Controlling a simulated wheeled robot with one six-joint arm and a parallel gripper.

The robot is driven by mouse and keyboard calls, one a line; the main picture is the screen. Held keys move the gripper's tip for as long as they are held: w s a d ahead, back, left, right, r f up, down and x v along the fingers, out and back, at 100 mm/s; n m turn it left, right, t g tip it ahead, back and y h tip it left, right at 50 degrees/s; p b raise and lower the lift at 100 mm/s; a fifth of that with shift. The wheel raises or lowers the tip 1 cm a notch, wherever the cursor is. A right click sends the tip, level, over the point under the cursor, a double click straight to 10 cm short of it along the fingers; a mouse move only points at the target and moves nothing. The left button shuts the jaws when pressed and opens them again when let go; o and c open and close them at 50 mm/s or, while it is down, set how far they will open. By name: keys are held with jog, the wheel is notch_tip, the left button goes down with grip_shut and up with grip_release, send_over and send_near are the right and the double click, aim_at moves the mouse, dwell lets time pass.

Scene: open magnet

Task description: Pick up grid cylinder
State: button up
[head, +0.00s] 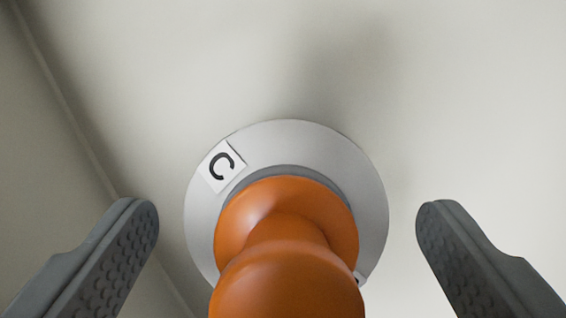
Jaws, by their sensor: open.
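An orange, rounded knob-like piece (287,280) stands in the lower middle of the head view, narrowing at a waist between two bulges. It sits over a round light-grey disc (290,142) that bears a white label (221,166) with a black C. I see no grid pattern on it, so I cannot tell whether it is the grid cylinder. My gripper (288,207) is open, with one dark ridged finger on each side of the orange piece. Clear gaps show between both fingers and the piece. The bottom of the orange piece is cut off by the picture edge.
A plain off-white surface (450,100) lies behind the disc, clear of other objects. A long edge or seam (70,120) runs down the left side, with a darker face (30,170) beyond it. A soft shadow lies above the disc.

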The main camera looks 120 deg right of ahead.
jog(key=shift+x, duration=1.5)
jog(key=c, duration=1.2)
jog(key=shift+c, duration=0.2)
jog(key=shift+r, duration=0.15)
